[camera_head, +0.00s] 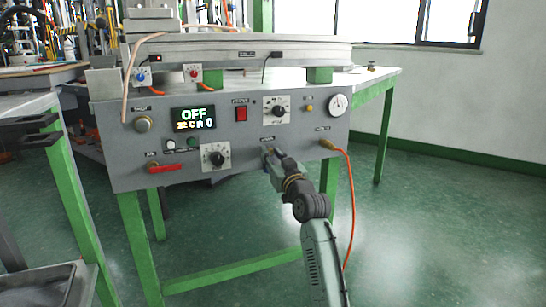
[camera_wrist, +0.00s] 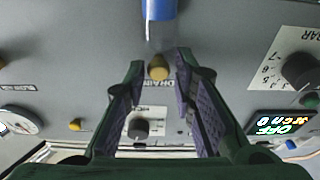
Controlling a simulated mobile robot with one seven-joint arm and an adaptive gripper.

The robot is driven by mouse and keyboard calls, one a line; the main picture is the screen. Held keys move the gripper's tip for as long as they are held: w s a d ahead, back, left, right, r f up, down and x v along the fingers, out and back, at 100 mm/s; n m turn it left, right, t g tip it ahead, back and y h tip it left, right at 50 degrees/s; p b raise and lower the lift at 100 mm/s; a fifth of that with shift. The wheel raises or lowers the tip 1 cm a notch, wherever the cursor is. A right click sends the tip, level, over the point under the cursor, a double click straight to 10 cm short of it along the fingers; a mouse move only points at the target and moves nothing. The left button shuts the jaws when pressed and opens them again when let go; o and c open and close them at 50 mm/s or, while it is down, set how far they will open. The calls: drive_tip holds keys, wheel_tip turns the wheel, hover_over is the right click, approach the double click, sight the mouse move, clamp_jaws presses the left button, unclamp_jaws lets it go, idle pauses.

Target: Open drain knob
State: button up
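The drain knob (camera_wrist: 158,67) shows in the wrist view as a brass fitting beside the panel label "DRAIN", with a grey stem and a blue handle (camera_wrist: 161,9) at the top edge. The wrist picture is upside down relative to the panel. My gripper (camera_wrist: 160,62) is open, its two fingers apart on either side of the brass fitting. Whether they touch it cannot be told. In the head view my gripper (camera_head: 273,161) is at the lower middle of the grey panel (camera_head: 246,165) and hides most of the knob.
The panel carries an OFF display (camera_head: 194,118), a red switch (camera_head: 241,114), a dial (camera_head: 214,156), a red-handled valve (camera_head: 164,168) and a gauge (camera_head: 338,104). An orange cable (camera_head: 351,190) hangs right of my arm. Green table legs (camera_head: 137,240) stand below; the right floor is clear.

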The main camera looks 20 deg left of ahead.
drive_tip(key=shift+o, duration=1)
drive_tip(key=v, duration=0.7)
drive_tip(key=shift+s+d, duration=0.15)
drive_tip(key=shift+d, duration=0.1)
